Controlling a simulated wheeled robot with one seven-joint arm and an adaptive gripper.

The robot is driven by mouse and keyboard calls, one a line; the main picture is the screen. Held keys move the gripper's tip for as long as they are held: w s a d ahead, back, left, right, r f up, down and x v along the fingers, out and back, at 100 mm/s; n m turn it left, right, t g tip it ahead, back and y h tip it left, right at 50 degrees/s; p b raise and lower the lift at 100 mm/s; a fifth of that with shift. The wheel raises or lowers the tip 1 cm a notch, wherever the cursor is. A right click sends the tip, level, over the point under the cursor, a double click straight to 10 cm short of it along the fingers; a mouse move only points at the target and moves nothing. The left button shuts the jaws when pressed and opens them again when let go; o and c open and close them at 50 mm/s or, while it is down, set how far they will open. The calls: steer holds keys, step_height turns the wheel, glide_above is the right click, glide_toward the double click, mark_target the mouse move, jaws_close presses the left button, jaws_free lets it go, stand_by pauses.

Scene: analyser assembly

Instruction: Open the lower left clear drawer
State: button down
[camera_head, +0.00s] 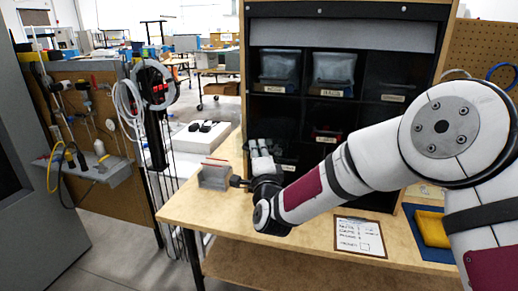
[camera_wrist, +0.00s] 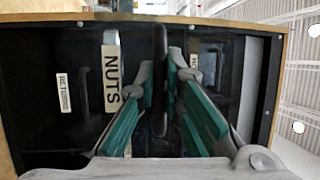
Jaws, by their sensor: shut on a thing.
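The lower left clear drawer (camera_head: 287,154) is at the bottom left of the dark cabinet, partly hidden behind my gripper and arm in the head view. My gripper (camera_head: 259,148) is at the cabinet's lower left front. In the wrist view, a dark upright bar-shaped handle (camera_wrist: 160,75) stands between the gripper's fingers (camera_wrist: 162,72). The fingers, with teal pads, are closed on this handle. A "NUTS" label (camera_wrist: 112,80) shows beside the fingers. Whether the drawer is pulled out is hard to tell.
The cabinet (camera_head: 342,38) stands on a wooden table. Upper bins (camera_head: 333,72) are above. A small grey holder (camera_head: 214,176) stands left of my gripper. A printed sheet (camera_head: 359,236) and a blue mat with a yellow item (camera_head: 431,229) lie at front right.

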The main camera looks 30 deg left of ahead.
steer(key=c, duration=1.7)
jaws_free()
steer(key=v, duration=1.2)
